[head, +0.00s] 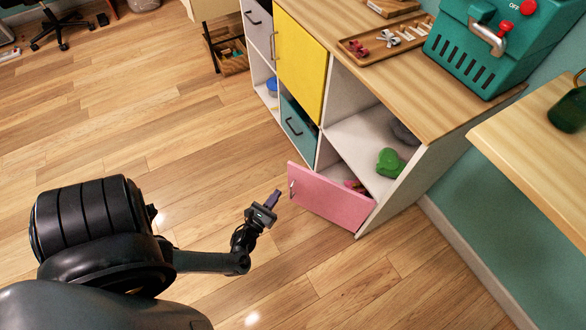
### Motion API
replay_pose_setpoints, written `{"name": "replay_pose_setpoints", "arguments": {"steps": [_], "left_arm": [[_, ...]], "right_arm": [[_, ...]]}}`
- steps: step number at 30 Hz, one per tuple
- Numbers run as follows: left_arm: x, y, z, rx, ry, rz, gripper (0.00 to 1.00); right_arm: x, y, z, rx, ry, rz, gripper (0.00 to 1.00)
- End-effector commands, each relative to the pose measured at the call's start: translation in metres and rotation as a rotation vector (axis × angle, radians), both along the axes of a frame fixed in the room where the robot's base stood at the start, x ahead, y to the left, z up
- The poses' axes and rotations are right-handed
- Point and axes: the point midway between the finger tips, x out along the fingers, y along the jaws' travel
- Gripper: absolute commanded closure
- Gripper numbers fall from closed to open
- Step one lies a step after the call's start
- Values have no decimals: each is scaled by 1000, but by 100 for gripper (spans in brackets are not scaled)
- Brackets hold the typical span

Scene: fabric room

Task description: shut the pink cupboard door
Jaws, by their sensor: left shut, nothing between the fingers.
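The pink cupboard door (329,200) is at the lower front of a white cabinet with a wooden top. It stands partly open, swung out from the compartment behind it, with its metal handle (292,188) at its left end. A green object (389,162) and small pink items (355,186) show in the compartment behind the door. My left gripper (274,198) is shut and empty, just left of the door's handle end, with a small gap apparent between them. My right gripper is not in view.
The yellow door (300,65) and teal drawer (298,131) look closed. A wooden tray (346,45) and teal machine (470,48) stand on the cabinet top. A wooden table (540,135) is at the right. The floor (130,130) left of the cabinet is clear.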

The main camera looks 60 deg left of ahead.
Motion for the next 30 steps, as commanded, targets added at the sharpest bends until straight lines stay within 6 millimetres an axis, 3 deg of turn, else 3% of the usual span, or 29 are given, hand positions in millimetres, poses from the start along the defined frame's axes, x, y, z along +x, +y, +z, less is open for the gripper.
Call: {"name": "replay_pose_setpoints", "arguments": {"steps": [3, 8, 24, 30], "left_arm": [[-13, -17, 0, -36, 22, 5, 100], [-8, -13, -3, -39, 27, 5, 100], [73, 31, -5, -37, 24, 3, 100], [95, 42, -5, -38, 26, 1, 100]], "right_arm": [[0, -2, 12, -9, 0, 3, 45], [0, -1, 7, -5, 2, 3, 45], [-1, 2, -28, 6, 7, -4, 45], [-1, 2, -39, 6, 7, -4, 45]]}}
